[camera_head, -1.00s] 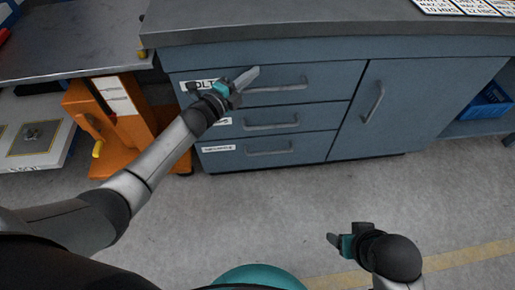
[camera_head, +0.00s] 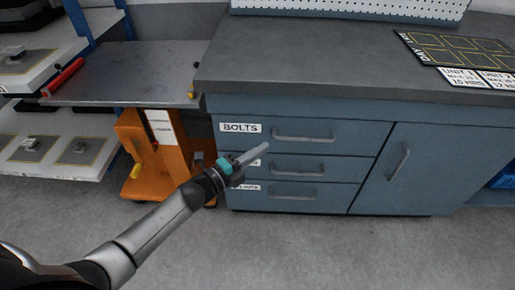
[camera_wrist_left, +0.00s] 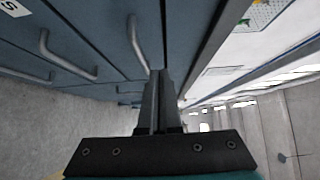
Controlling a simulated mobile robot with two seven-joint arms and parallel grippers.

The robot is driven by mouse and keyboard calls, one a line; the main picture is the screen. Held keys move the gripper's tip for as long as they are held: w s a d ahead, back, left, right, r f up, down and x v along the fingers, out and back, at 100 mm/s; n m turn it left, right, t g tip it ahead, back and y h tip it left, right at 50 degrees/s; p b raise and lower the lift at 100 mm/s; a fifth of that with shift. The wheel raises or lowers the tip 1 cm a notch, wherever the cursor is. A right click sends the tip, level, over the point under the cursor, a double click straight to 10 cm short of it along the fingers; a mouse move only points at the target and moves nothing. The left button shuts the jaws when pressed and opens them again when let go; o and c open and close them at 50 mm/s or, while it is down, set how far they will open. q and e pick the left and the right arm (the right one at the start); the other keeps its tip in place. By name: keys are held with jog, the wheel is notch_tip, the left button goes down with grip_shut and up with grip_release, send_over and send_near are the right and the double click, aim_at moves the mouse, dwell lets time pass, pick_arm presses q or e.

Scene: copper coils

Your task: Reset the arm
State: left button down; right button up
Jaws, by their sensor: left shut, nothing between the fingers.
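My left gripper (camera_head: 252,155) shows in the head view in front of the blue drawer cabinet (camera_head: 375,206), with its fingers together and nothing between them. Its arm comes in from the lower left. In the left wrist view the two fingers (camera_wrist_left: 158,100) lie side by side, shut, pointing towards the cabinet front. The top drawer, labelled BOLTS (camera_head: 241,128), is closed, and so are the drawers below it. The gripper covers part of the lower labels. My right gripper is out of view.
A grey worktop (camera_head: 310,60) tops the cabinet, with a black marked board (camera_head: 420,45) at its right. An orange stand (camera_head: 150,180) and a grey metal table (camera_head: 130,75) are at the left. Bare floor (camera_head: 330,255) lies in front.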

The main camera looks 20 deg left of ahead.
pick_arm(q)
jog(key=shift+s+a, duration=0.15)
jog(key=shift+s, duration=0.2)
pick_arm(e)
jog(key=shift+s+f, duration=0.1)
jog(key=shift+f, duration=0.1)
pick_arm(q)
jog(key=s+a+f+n+g+y+p, duration=0.35)
jog(key=s+f+n, duration=0.25)
jog(key=f, duration=0.3)
jog(key=s+a+f+n+g+y+p, duration=0.2)
jog(key=s+a+f+n+y, duration=0.15)
jog(key=s+f+n, duration=0.45)
jog(key=s+d+f+n+g+y+p, duration=0.1)
jog(key=s+f+n+g, duration=0.2)
jog(key=s, duration=0.9)
jog(key=s+f+n+g+p, duration=0.2)
jog(key=s+f+n+g, duration=0.2)
jog(key=s+f, duration=0.5)
jog(key=s+g, duration=0.1)
jog(key=s, duration=0.2)
jog(key=shift+s+d+f+y, duration=0.2)
jog(key=shift+d+y, duration=0.2)
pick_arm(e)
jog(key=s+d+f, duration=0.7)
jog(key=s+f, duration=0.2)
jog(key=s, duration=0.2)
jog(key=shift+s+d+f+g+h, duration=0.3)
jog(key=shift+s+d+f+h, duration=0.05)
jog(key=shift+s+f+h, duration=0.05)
